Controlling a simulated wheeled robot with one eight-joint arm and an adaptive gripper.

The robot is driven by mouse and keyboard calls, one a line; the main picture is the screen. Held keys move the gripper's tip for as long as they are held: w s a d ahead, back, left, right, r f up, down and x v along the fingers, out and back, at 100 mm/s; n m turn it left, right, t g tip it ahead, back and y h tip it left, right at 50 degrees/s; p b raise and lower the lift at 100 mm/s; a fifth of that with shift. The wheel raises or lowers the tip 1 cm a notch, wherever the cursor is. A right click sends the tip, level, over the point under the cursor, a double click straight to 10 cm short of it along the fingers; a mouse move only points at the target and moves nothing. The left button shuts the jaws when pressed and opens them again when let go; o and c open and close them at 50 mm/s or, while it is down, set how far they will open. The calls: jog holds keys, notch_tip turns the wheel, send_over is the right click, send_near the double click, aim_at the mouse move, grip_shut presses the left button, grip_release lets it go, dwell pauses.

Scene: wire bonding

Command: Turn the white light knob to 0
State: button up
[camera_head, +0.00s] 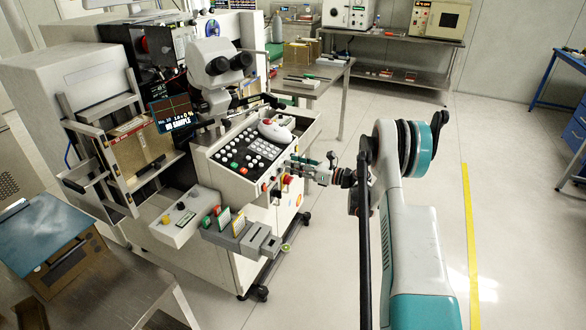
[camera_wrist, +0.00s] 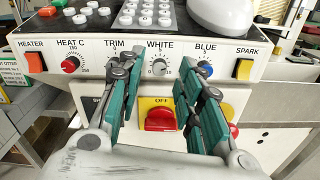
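The white light knob (camera_wrist: 160,67) is a small pale grey dial under the label WHITE on the front panel (camera_wrist: 225,66) in the wrist view. Its scale shows a 5 at the top; its pointer is too small to read surely. My gripper (camera_wrist: 162,74) is open, with one teal finger to the left of the knob and one to the right. The fingers appear apart from the knob, and nothing is between them but the view of it. In the head view my gripper (camera_head: 303,168) is at the machine's front panel, and the knob cannot be made out.
The red heat knob (camera_wrist: 70,65) and orange heater switch (camera_wrist: 36,62) sit left, the blue knob (camera_wrist: 205,70) and yellow spark switch (camera_wrist: 243,69) right. A red rotary switch (camera_wrist: 160,118) on a yellow plate is below. My left finger covers the TRIM knob's place.

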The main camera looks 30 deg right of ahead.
jog(key=shift+w+a, duration=0.35)
jog(key=shift+w, duration=0.05)
grip_shut()
